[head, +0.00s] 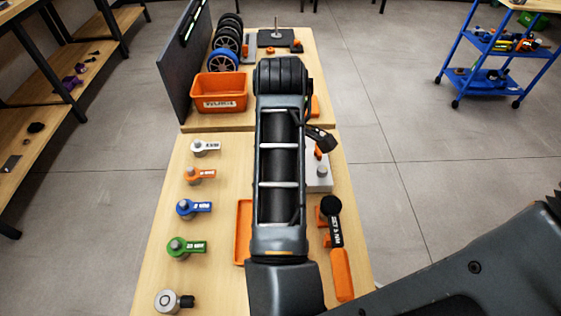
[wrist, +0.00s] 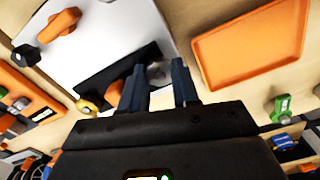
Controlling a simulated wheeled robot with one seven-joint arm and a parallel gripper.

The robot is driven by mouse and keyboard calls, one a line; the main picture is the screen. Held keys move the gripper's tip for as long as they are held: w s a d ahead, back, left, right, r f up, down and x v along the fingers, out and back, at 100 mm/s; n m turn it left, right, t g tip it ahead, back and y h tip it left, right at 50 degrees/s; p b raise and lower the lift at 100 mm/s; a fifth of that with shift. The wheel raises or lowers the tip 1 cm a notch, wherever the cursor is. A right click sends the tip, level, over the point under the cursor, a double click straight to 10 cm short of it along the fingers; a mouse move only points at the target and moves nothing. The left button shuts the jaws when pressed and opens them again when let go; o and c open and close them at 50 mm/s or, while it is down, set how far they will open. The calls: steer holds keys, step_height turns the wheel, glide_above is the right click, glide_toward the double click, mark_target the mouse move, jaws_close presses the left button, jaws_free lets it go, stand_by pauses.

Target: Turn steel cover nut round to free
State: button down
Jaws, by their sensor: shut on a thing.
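A light grey metal block (head: 318,184) stands on the right of the bench, partly hidden by my forearm. A short round steel piece, which looks like the steel cover nut (head: 322,170), shows on top of it. In the wrist view my gripper (wrist: 158,69) points at the pale block face (wrist: 110,22), with a dark shadow across it. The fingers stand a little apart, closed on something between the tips. It appears to be the nut, but the contact is dark and hard to make out.
An orange tray (wrist: 250,45) lies beside the block. A black and orange tool (head: 336,235) lies in front of it. Coloured socket keys, such as the blue one (head: 193,208), line the left side. An orange bin (head: 220,92) and wheels (head: 226,48) stand behind.

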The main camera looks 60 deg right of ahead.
steer(key=shift+s+d+f+n, duration=0.1)
steer(key=shift+n, duration=0.2)
steer(key=shift+f+n+p, duration=0.15)
steer(key=shift+n+p, duration=0.35)
steer(key=shift+n, duration=0.1)
steer(key=shift+n+p, duration=0.3)
steer(key=shift+n, duration=0.1)
steer(key=c, duration=1.3)
jaws_free()
steer(key=shift+c, duration=0.2)
jaws_close()
